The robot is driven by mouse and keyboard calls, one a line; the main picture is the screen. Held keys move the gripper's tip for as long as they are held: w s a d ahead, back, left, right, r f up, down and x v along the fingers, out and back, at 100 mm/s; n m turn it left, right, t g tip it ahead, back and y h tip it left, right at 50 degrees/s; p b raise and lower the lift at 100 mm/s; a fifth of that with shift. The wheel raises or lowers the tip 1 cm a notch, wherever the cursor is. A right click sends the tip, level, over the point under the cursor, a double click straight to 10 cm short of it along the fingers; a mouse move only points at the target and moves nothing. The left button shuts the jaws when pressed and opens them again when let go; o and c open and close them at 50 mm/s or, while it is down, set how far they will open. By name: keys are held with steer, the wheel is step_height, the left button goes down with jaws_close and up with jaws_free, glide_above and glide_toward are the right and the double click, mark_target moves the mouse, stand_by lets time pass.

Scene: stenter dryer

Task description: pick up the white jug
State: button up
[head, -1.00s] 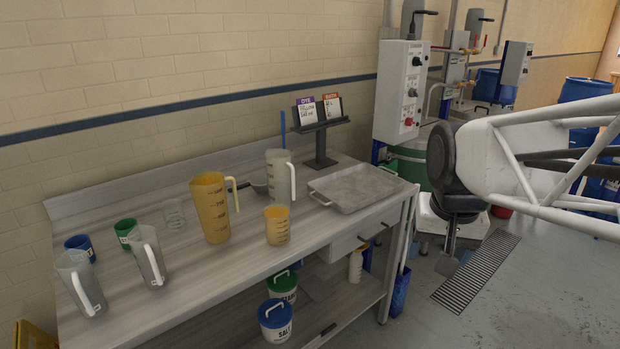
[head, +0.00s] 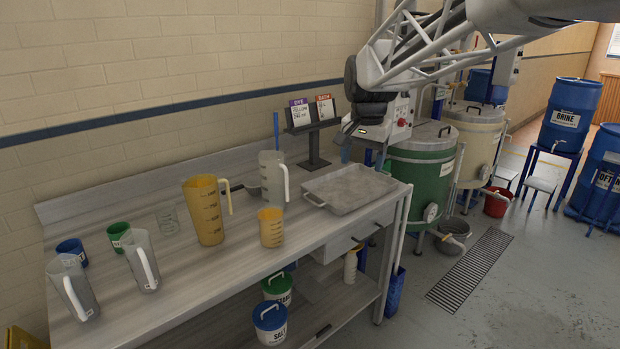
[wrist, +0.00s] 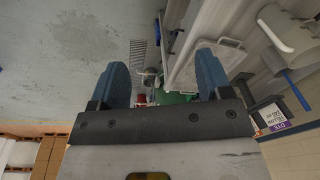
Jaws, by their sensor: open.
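Several whitish translucent jugs with white handles stand on the bench. One white jug (head: 272,180) is at the back, left of the metal tray, with a blue rod rising at it. Two more, a left front jug (head: 72,287) and its neighbour (head: 139,260), stand at the bench's left end. I cannot tell which one the task means. My gripper (head: 347,150) is above the bench's right end, right of the back jug and apart from it. In the wrist view my gripper (wrist: 163,70) is open and empty, and the back jug (wrist: 285,30) shows at upper right.
A large yellow jug (head: 207,212) and a small yellow beaker (head: 271,228) stand near the back jug. The metal tray (head: 350,205) covers the bench's right end. A card stand (head: 317,145) is behind. Green and cream drums stand beyond the bench.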

steer(key=w+a+f+m, duration=0.1)
steer(key=w+a, duration=0.4)
steer(key=w, duration=0.3)
steer(key=w+a+f+m, duration=0.1)
steer(key=w+a+f, duration=0.1)
steer(key=w+a, duration=0.4)
steer(key=m+g, duration=0.1)
steer(key=m, duration=0.1)
glide_toward(274, 174)
steer(key=d, duration=0.4)
steer(key=shift+s+f, duration=0.1)
steer(key=shift+f, duration=0.05)
steer(key=shift+w+a+f, duration=0.25)
steer(key=shift+w+a, duration=0.05)
steer(key=shift+a, duration=0.05)
steer(key=shift+f, duration=1.3)
steer(key=shift+s+f, duration=0.15)
steer(key=shift+f, duration=2.45)
